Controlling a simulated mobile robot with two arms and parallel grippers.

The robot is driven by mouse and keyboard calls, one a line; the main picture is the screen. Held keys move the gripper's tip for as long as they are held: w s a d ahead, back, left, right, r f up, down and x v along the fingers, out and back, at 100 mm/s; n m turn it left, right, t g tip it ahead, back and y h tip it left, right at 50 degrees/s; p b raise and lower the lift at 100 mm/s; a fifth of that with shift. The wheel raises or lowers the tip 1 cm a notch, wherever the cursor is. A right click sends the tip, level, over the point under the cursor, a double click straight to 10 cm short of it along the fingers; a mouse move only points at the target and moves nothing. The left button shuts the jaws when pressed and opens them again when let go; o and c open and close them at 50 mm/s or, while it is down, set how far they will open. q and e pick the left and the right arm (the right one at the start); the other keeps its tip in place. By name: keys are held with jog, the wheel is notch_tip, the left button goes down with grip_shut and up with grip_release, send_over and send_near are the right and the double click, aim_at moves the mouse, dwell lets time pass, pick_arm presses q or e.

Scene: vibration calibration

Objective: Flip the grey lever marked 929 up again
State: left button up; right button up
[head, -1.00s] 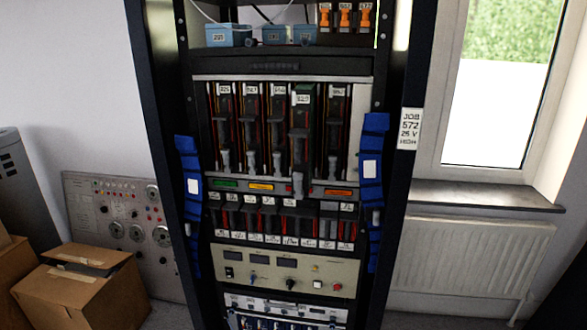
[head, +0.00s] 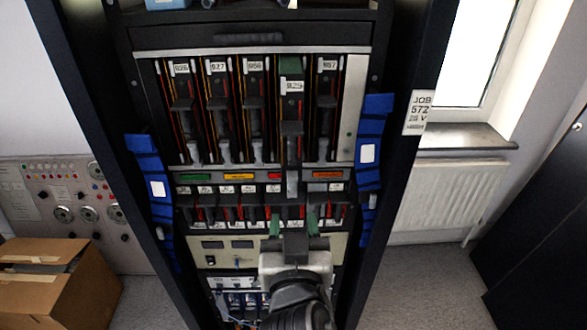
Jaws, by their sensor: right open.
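The lever marked 929 (head: 291,130) is in the rack's upper row, second from the right. Its label sits lower than the neighbouring labels. Its dark body sticks out and its grey handle (head: 292,184) hangs down past the lower edge of the row, lower than the handles beside it. My right gripper (head: 293,222) is open, with green-tipped fingers pointing up, in front of the lower row and below that handle. It appears apart from the handle and empty. It hides part of the lower row and the panel. My left gripper is not in view.
Similar levers (head: 217,110) stand close on both sides of 929. Blue bundles (head: 369,145) hang on the rack posts at both sides. A row of small red and black units (head: 230,208) lies below. A cardboard box (head: 50,280) sits at lower left.

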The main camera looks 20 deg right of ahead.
aim_at(293, 181)
jog(key=p+x, duration=0.4)
jog(key=x, duration=0.5)
jog(key=shift+w+d+p, duration=0.1)
jog(key=shift+w+p, duration=0.05)
jog(key=shift+p, duration=0.25)
jog(key=shift+w+d, duration=0.2)
jog(key=shift+w, duration=0.25)
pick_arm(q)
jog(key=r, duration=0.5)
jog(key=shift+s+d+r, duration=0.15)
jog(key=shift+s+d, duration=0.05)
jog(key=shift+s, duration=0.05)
